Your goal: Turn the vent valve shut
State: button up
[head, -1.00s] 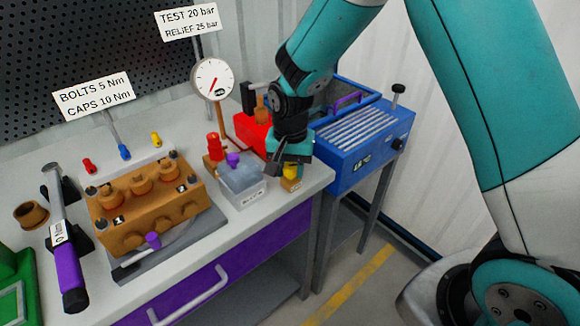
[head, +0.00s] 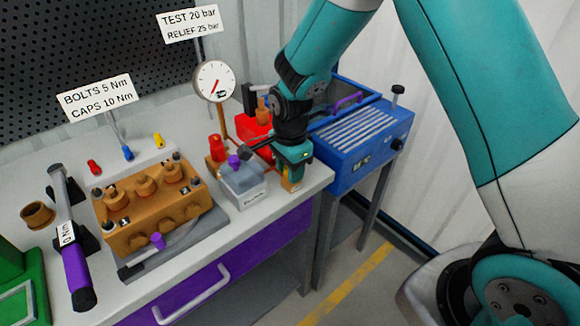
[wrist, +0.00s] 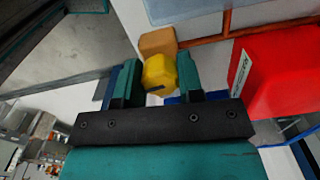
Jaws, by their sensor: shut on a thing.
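The vent valve has a yellow faceted knob (wrist: 159,74) on a brass-coloured body (wrist: 158,42), seen in the wrist view. The body (head: 291,184) also shows in the head view near the bench's right front corner. My gripper (wrist: 160,80) is shut on the yellow knob, with one teal finger on each side of it. A dark mark shows on the knob's lower face. In the head view my gripper (head: 290,172) comes down from above and hides most of the knob.
A clear box with a purple knob (head: 235,162) stands close left of my gripper. A red box (head: 254,130) is behind it. The gauge (head: 213,81) stands on a brown pipe. A blue unit (head: 362,145) stands to the right. The brown pump block (head: 150,205) is further left.

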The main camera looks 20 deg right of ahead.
jog(key=shift+m, duration=1)
jog(key=o, duration=0.9)
jog(key=shift+r, duration=0.1)
notch_tip(320, 180, up, 7)
jog(key=shift+r, duration=0.2)
